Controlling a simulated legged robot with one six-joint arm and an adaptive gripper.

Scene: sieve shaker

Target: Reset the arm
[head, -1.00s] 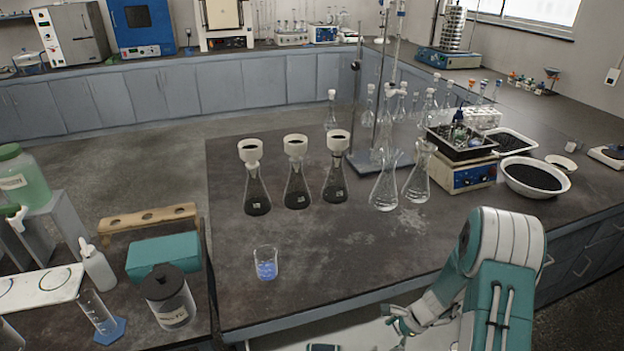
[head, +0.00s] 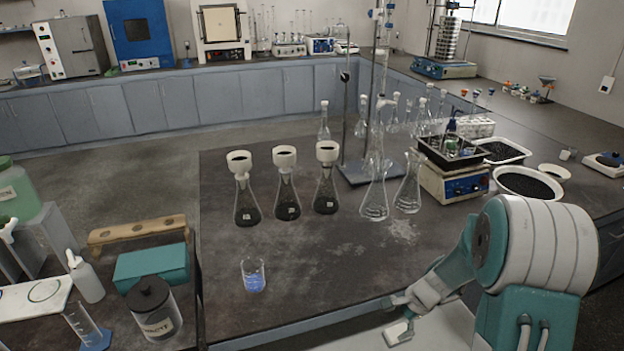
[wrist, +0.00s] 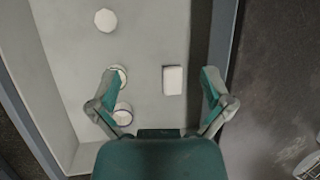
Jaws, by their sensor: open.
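My gripper (head: 396,314) is at the lower middle of the head view, just off the front edge of the dark bench (head: 300,275). My arm is bent and fills the lower right. In the wrist view my gripper (wrist: 160,85) has its two fingers spread wide with nothing between them. It points down over a pale grey tray-like recess (wrist: 65,50). A white block (wrist: 172,80) lies below, between the fingers in the picture. Two small round white things (wrist: 122,113) are partly behind the left finger. A white disc (wrist: 105,20) lies farther off.
Three flasks with white funnels (head: 286,190) stand mid-bench. A beaker of blue liquid (head: 254,275) is near the front. Clear flasks (head: 375,195) and a balance (head: 452,185) stand behind my arm. A sieve shaker (head: 446,62) is at the back right. The bench front is mostly clear.

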